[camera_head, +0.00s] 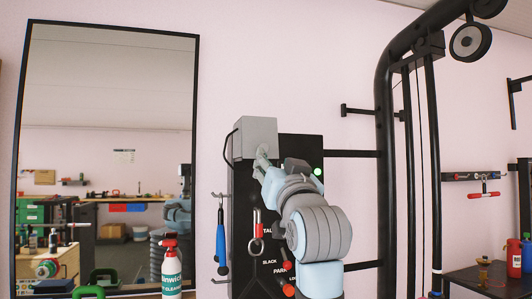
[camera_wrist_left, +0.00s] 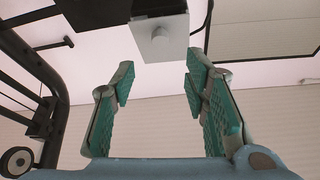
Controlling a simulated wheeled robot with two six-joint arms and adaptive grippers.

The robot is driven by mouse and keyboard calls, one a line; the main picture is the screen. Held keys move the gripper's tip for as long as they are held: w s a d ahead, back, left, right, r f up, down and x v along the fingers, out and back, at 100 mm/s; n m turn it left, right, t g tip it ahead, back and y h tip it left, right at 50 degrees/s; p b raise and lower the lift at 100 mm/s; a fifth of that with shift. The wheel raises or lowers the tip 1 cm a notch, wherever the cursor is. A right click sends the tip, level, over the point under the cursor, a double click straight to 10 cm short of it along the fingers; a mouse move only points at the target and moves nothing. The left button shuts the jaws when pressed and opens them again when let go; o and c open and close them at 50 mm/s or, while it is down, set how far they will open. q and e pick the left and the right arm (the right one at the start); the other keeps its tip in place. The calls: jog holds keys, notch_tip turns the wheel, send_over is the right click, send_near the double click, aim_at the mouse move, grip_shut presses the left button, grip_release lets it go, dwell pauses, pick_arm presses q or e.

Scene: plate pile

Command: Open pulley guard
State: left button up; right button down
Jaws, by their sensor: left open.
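A grey box-shaped cover (camera_head: 255,133), which looks like the pulley guard, is mounted at the top left of a black panel (camera_head: 300,150). It also shows in the left wrist view (camera_wrist_left: 177,48), with a round pale knob (camera_wrist_left: 160,44) on its face. My left gripper (camera_head: 262,158) is at the lower front of the cover and partly hides it in the head view. In the left wrist view its two teal-padded fingers (camera_wrist_left: 158,78) are apart, with nothing between them. The knob lies just beyond the fingertips, roughly centred between them. I see no contact. My right gripper is in neither view.
The black gym frame (camera_head: 384,130) with an upper pulley (camera_head: 470,41) stands to the right. A tall mirror (camera_head: 105,80) and a spray bottle (camera_head: 171,272) are at the left.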

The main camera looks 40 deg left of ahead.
pick_arm(q)
jog(key=p, duration=0.2)
send_near(262, 136)
jog(key=w+a, duration=0.2)
jog(key=a, duration=0.1)
jog(key=shift+w+a, duration=0.4)
jog(key=shift+w, duration=0.1)
jog(key=shift+c, duration=0.5)
grip_shut()
